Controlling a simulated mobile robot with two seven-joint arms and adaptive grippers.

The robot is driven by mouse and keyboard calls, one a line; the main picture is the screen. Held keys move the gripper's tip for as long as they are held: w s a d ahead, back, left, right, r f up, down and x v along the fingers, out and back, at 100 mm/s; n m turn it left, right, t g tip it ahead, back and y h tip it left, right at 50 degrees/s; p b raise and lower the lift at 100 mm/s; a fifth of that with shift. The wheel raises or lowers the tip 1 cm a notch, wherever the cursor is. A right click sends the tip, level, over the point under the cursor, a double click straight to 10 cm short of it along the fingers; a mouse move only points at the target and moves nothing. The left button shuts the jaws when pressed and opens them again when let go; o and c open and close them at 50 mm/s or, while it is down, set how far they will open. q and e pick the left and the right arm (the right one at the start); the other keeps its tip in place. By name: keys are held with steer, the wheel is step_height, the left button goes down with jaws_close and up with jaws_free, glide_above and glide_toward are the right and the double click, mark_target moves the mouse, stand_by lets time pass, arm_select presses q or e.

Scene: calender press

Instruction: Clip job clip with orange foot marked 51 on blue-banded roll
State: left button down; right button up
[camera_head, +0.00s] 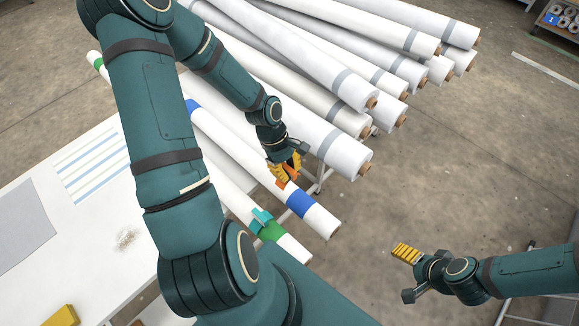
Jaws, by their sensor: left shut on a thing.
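My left gripper (285,166) has yellow finger pads and is shut on the job clip. The clip's orange foot (287,182) shows just below the fingers; the rest of the clip is mostly hidden, and I cannot read its mark. The clip is at the blue-banded roll (249,155), just up-left of its near blue band (300,203); I cannot tell whether it touches the roll. A second blue band (193,106) shows farther up this white roll. My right gripper (407,273) is open and empty, over the floor at the lower right.
A green-banded roll (292,248) lies beside the blue-banded one, with a teal clip (261,218) near its green band. Several grey-banded rolls (330,147) are stacked behind my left gripper. A white table (100,225) stands at the left.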

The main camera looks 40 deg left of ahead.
mark_target(291, 190)
arm_select(q)
step_height(291, 190, down, 2)
steer(key=shift+w+b, duration=0.1)
steer(key=shift+b, duration=0.5)
step_height(291, 190, down, 3)
steer(key=shift+b, duration=1.25)
steer(key=shift+f+b, duration=0.55)
steer(key=shift+f, duration=0.15)
steer(key=shift+f+b, duration=0.45)
steer(key=shift+f, duration=0.15)
stand_by(0.5)
steer(key=shift+c, duration=1.7)
jaws_free()
